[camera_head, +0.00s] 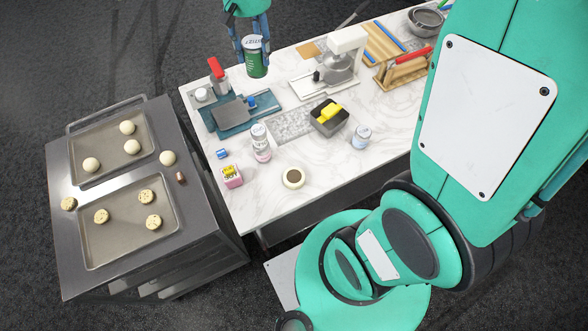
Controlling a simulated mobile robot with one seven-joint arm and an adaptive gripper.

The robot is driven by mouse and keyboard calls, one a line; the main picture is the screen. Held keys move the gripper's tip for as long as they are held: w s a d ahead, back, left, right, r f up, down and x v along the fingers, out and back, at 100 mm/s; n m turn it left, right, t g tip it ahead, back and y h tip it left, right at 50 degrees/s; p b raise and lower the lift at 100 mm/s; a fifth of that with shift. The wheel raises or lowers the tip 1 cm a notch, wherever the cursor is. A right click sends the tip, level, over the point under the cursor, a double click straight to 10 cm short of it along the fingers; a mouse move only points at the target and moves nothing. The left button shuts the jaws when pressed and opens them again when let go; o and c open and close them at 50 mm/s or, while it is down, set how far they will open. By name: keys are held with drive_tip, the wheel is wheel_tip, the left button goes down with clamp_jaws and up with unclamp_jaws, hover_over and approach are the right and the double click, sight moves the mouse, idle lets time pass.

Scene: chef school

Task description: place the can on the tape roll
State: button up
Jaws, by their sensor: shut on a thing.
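My gripper (254,55) is at the top of the view, shut on a green can (257,66) with a pale top. It holds the can upright near the far edge of the marble table; how high it is above the tabletop is hard to tell. The tape roll (293,178) appears to be the small round cream and dark thing lying flat near the table's front edge. It is well apart from the can, below and a little right of it in the picture. Nothing stands on it.
Between them are a blue board with a red-topped tool (216,70), a pink-and-white bottle (260,142) and a grey bin (329,118) with yellow things. A pink box (231,176) and a jar (361,137) flank the roll. The marble table (270,213) is bare in front.

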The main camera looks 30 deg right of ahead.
drive_tip(key=s+d+f, duration=0.1)
drive_tip(key=s+f, duration=0.3)
drive_tip(key=s, duration=0.7)
drive_tip(key=s+f+b, duration=0.1)
drive_tip(key=s+f, duration=0.3)
drive_tip(key=s, duration=0.7)
drive_tip(key=s+d+f, duration=0.1)
drive_tip(key=s+f, duration=0.3)
drive_tip(key=s, duration=0.7)
wheel_tip(320, 180, down, 19)
drive_tip(key=shift+s+a+m, duration=0.2)
drive_tip(key=shift+m, duration=0.2)
drive_tip(key=shift+w, duration=0.1)
hover_over(294, 176)
drive_tip(key=shift+f, duration=0.75)
drive_tip(key=shift+f, duration=1.75)
drive_tip(key=shift+f+b, duration=0.2)
drive_tip(key=shift+b, duration=0.1)
